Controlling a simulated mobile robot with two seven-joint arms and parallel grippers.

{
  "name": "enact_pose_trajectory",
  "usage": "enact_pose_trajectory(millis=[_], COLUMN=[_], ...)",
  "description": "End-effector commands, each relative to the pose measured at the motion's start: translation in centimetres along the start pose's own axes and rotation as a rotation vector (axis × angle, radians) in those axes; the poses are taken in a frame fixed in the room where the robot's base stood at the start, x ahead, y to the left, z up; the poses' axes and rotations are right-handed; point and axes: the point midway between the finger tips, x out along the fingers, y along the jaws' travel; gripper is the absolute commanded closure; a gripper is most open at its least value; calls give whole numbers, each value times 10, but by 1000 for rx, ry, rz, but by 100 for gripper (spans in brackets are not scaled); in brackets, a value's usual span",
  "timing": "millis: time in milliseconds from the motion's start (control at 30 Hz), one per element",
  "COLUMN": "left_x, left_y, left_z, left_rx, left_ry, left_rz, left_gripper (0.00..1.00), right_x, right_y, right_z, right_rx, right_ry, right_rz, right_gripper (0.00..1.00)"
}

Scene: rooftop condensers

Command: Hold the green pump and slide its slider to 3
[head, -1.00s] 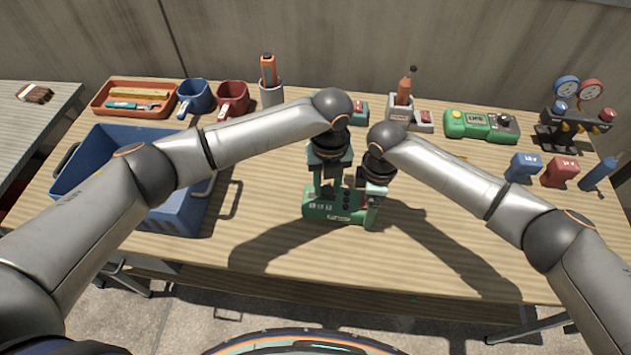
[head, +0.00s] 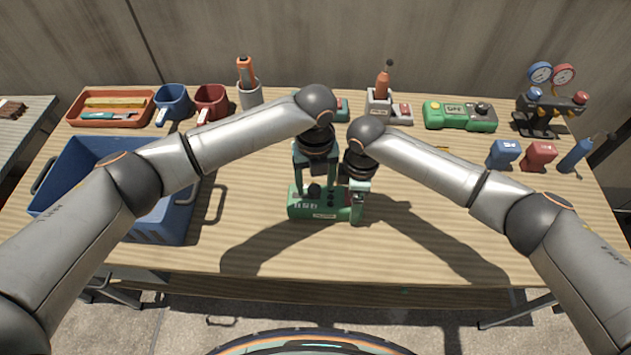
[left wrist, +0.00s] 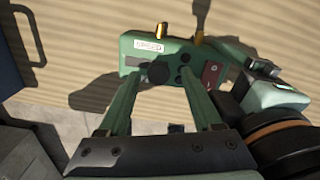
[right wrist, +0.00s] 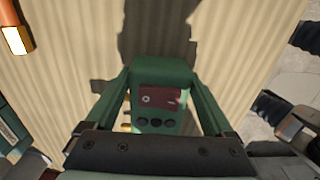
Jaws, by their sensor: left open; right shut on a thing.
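The green pump (head: 325,211) stands on the bench in front of me, with white marks on its front left face. In the left wrist view the pump (left wrist: 185,46) shows a white label, dark round knobs and a dark red panel. My left gripper (head: 316,184) is open above the pump's left part, its fingers (left wrist: 161,78) apart near a dark knob. I cannot read the slider's setting. My right gripper (head: 357,208) is shut on the pump's right end. In the right wrist view the pump's end (right wrist: 160,92) lies between the fingers.
A blue crate (head: 160,238) stands left of the pump. A gauge stand (head: 545,112) is at the right. The bench front right is clear.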

Motion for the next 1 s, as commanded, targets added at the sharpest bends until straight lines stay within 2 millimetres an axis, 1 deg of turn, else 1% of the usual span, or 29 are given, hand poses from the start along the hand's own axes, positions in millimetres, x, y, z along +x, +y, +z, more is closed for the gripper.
enact_pose_trajectory(millis=[167,400,500,600,700,1000], left_x=[-30,-82,-98,-109,-114,-116], left_y=[-1,-1,0,0,0,0], left_z=[1,1,0,0,0,0], left_rx=[2,1,2,0,0,1], left_ry=[-4,-4,-3,-2,-2,0], left_rz=[-4,-3,-2,-1,-1,-1], left_gripper=[34,34,34,34,34,34], right_x=[-1,-1,-1,-1,-1,-1], right_y=[1,1,1,1,1,1], right_z=[-1,0,0,0,0,0], right_rx=[0,0,0,0,0,1], right_ry=[3,2,2,2,2,2], right_rz=[2,2,2,2,2,2], right_gripper=[100,100,100,100,100,100])
